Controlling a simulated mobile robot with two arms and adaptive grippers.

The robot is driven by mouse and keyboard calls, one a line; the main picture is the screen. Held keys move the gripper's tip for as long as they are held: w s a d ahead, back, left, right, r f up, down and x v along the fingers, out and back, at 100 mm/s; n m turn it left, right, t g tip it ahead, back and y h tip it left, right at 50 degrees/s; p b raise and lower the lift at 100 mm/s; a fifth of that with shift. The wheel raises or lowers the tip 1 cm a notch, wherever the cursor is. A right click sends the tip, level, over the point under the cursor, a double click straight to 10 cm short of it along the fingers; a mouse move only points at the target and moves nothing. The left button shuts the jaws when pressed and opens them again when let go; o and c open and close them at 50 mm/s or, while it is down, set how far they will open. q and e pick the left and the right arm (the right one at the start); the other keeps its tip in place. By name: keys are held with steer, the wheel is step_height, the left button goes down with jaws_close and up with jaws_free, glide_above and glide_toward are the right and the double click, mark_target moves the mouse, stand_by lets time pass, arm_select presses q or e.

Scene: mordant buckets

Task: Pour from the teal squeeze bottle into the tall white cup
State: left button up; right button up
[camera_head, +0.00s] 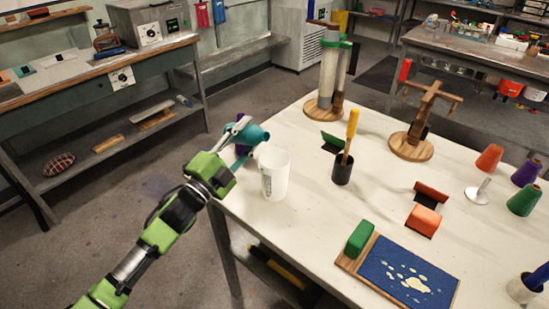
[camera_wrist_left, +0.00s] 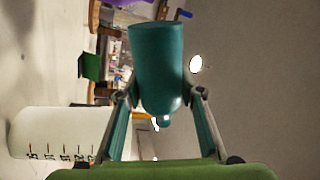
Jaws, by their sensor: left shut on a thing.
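The teal squeeze bottle (camera_head: 257,133) is in my left gripper (camera_head: 238,128), off the table's left edge and above table height. It looks tipped well over. The tall white cup (camera_head: 274,178) stands upright near the table's left corner, just right of and below the gripper in the picture. The cup with its dark scale marks (camera_wrist_left: 55,130) also shows at lower left in the wrist view, apart from the bottle. My right gripper is out of view.
A dark pot with a yellow-handled tool (camera_head: 343,168) stands right of the cup. Behind are a wooden stand with tall cylinders (camera_head: 322,115) and a wooden rack (camera_head: 411,147). Open floor is left.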

arm_select(q)
steer(key=shift+m, duration=0.3)
stand_by(0.4)
steer(key=shift+s+d+r+m+h, duration=0.15)
steer(key=shift+d+r+m, duration=0.1)
steer(key=shift+m, duration=0.3)
steer(key=shift+s+d+r+m+h, duration=0.15)
steer(key=shift+r+m, duration=0.1)
steer(key=shift+m, duration=0.3)
stand_by(1.4)
steer(key=shift+r+m+g+h, duration=0.3)
steer(key=shift+m, duration=0.5)
stand_by(1.4)
